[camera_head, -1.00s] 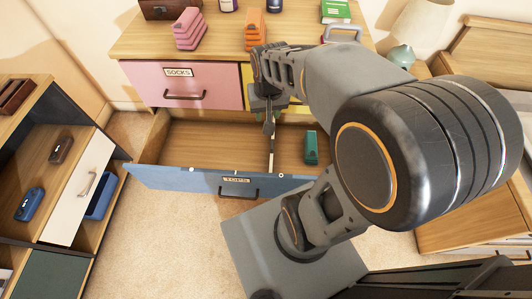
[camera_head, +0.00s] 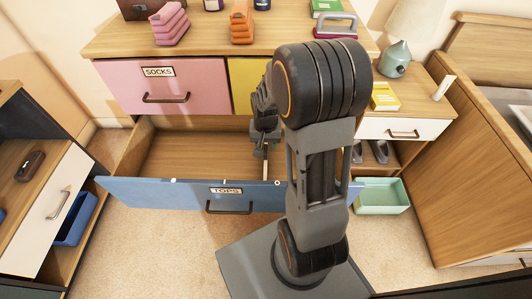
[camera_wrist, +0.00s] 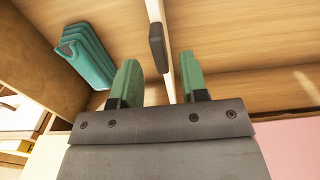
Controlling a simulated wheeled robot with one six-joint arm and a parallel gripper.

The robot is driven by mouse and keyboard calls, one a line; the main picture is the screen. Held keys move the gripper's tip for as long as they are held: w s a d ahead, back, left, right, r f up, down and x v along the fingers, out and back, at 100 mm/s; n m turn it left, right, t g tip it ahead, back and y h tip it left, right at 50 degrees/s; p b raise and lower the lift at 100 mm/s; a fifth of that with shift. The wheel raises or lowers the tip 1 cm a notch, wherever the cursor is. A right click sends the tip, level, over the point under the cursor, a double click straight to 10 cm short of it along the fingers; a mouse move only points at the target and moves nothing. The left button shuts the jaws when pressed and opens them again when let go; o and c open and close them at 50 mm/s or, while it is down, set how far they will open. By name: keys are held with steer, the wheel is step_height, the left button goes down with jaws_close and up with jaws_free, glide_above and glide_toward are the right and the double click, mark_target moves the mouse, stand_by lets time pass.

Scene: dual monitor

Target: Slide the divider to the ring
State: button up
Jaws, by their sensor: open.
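The blue drawer marked TOPS (camera_head: 130,190) is pulled open. A thin pale divider (camera_head: 266,170) stands inside it, running front to back. In the wrist view the divider (camera_wrist: 155,10) carries a dark grip piece (camera_wrist: 157,48). My gripper (camera_head: 262,148) is over the drawer at the divider. In the wrist view its green fingers (camera_wrist: 158,65) are apart, one on each side of the divider's line, and hold nothing.
Teal folded clothing (camera_wrist: 88,55) lies in the drawer on one side of the divider; my arm hides it in the head view. Folded pink (camera_head: 169,24) and orange (camera_head: 241,24) clothes sit on the dresser top. A mint bin (camera_head: 382,196) stands at right. The drawer's left part is empty.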

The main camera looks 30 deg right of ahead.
mark_target(266, 149)
steer(key=shift+f+b, duration=0.5)
steer(key=shift+f, duration=1.15)
jaws_close()
